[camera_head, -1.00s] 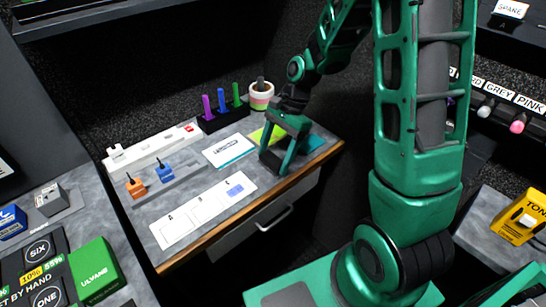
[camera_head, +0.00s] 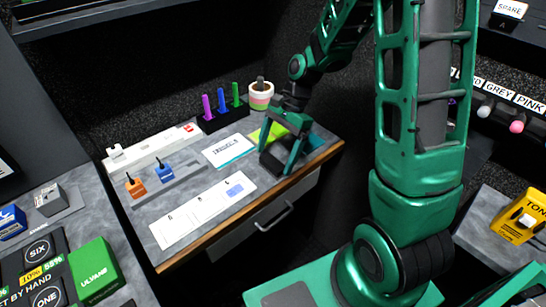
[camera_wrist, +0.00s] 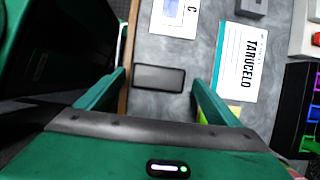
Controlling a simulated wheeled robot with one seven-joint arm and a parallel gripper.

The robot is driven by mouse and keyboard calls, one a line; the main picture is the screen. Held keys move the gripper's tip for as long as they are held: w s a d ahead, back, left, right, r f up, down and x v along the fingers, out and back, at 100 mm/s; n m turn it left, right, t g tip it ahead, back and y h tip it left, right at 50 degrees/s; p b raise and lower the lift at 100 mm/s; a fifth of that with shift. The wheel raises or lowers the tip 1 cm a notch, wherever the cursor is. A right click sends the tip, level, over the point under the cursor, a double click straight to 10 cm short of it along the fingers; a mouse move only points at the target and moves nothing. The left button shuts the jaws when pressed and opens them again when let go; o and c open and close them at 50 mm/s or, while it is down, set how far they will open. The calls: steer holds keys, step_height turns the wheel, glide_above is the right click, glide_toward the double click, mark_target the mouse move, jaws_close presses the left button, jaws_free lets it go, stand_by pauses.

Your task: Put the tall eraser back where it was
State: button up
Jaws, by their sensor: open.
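My gripper (camera_head: 277,161) is open over the front right part of the grey counter, near its wooden edge. In the wrist view its fingertips (camera_wrist: 159,78) stand to either side of a dark grey rounded block (camera_wrist: 159,77), which looks like the eraser. Gaps show between the block and both fingers, so it is not gripped. In the head view the fingers mostly hide this block, and its height is hard to judge. A white card with three marked squares (camera_head: 203,209) lies to the left of the gripper.
A white and teal name card (camera_head: 229,151) and a yellow-green note (camera_head: 268,133) lie close by. Behind stand a black holder with purple, blue and green sticks (camera_head: 222,117) and a striped cup (camera_head: 261,96). Orange and blue blocks (camera_head: 165,173) sit on a grey rail at left.

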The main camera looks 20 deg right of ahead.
steer(key=v, duration=1)
steer(key=s+d+r+n+h, duration=0.1)
steer(key=s+d, duration=0.3)
steer(key=s, duration=0.4)
steer(key=s+d+r+n+h, duration=0.1)
steer(key=s+d+n, duration=0.3)
steer(key=s, duration=0.4)
steer(key=s+d+r+n+t+h, duration=0.1)
steer(key=s+d+r+n+h, duration=0.1)
steer(key=s, duration=0.7)
steer(key=d+n, duration=0.1)
steer(key=d, duration=0.1)
steer(key=shift+d+r, duration=0.2)
steer(key=shift+d, duration=0.1)
steer(key=shift+o, duration=0.7)
